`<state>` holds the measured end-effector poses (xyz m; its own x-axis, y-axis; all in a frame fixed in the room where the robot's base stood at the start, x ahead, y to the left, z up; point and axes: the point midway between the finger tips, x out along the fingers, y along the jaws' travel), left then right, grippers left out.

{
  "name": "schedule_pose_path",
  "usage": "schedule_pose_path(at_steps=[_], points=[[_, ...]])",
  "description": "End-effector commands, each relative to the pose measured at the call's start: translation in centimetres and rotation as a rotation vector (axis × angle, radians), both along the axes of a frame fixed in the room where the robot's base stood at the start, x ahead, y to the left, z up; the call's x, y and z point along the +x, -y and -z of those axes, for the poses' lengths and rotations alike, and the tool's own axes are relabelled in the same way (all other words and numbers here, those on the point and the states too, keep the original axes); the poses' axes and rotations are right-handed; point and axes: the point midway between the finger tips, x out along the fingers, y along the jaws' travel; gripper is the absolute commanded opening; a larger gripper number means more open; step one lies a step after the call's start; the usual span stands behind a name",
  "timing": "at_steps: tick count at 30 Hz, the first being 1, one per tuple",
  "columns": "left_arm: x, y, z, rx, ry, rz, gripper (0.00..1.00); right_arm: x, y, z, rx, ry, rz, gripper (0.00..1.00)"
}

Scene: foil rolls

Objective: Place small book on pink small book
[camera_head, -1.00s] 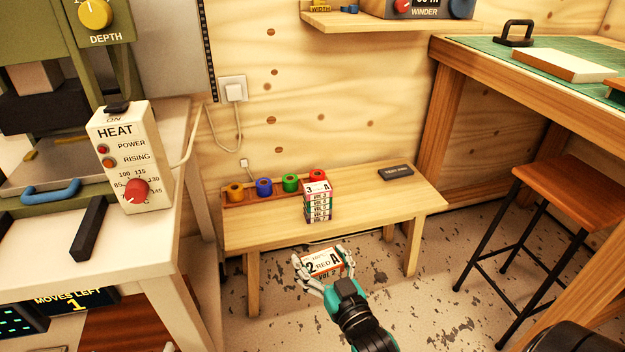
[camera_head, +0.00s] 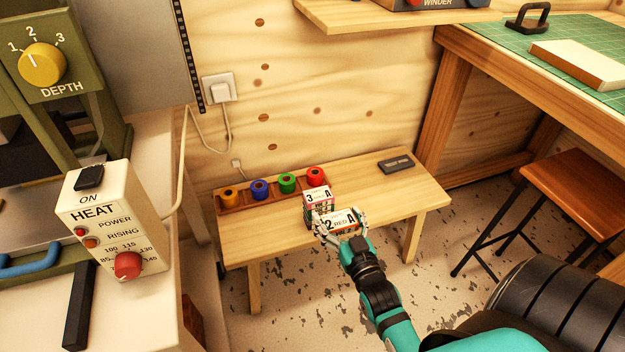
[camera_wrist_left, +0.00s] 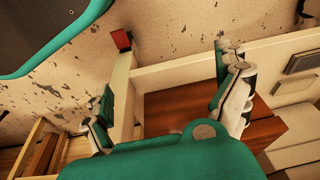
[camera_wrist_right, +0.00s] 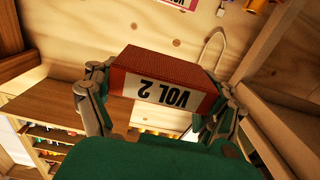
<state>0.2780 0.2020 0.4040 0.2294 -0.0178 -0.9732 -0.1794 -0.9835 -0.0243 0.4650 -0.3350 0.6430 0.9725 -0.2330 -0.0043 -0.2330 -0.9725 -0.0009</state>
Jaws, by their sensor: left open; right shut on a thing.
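My right gripper (camera_head: 343,226) is shut on a small book (camera_head: 341,222) with a white cover marked "2 RED A". In the right wrist view this small book (camera_wrist_right: 165,82) shows a red-brown side and a white spine reading "VOL 2", with a finger at each end. A stack of small books (camera_head: 318,204) stands on the low bench, its top cover marked "3 A"; the held book is just right of it and partly hides it. I cannot tell which book is the pink one. My left gripper (camera_wrist_left: 165,95) is open and empty in the left wrist view.
The low bench (camera_head: 385,190) carries a rack with yellow, blue, green and red foil rolls (camera_head: 288,183) and a dark block (camera_head: 396,164). A heat control box (camera_head: 110,225) stands at left. A stool (camera_head: 570,185) and workbench stand at right.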

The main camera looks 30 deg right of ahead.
Motion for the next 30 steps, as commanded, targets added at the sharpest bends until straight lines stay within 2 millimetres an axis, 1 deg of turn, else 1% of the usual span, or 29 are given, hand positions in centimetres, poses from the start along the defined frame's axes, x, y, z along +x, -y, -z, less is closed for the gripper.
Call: schedule_pose_path(at_steps=[2,5,12,15,18,23,25,27,29,30], points=[[0.1,0.0,-0.5,0.001,0.001,-0.001,1.00,1.2,0.4,0.1,-0.001,0.005,0.000,0.48],[0.4,0.0,-1.6,0.000,0.010,-0.002,1.00,3.6,1.0,0.3,-0.003,0.007,0.000,0.48],[0.8,0.0,-5.8,-0.002,0.034,-0.005,1.00,9.8,2.7,1.0,-0.002,0.005,0.001,0.48],[0.7,-0.1,-7.6,-0.003,0.043,-0.007,1.00,12.0,3.3,1.3,-0.002,0.004,0.000,0.48],[0.5,-0.1,-8.9,-0.003,0.049,-0.008,1.00,13.4,3.7,1.4,-0.003,0.002,0.000,0.48],[0.4,-0.2,-10.1,-0.003,0.054,-0.009,1.00,14.6,4.0,1.5,-0.002,0.001,0.000,0.48],[0.2,-0.2,-10.8,-0.003,0.059,-0.010,1.00,15.4,4.2,1.5,-0.002,0.003,0.000,0.48],[0.0,-0.3,-12.0,-0.003,0.067,-0.010,1.00,15.1,4.1,2.9,0.000,-0.003,0.000,0.48],[-0.3,-0.3,-12.9,-0.003,0.071,-0.011,1.00,15.1,4.1,3.6,-0.001,-0.001,0.000,0.48],[-0.6,-0.3,-13.3,-0.004,0.073,-0.011,1.00,15.1,4.1,4.3,-0.001,-0.002,0.000,0.48]])
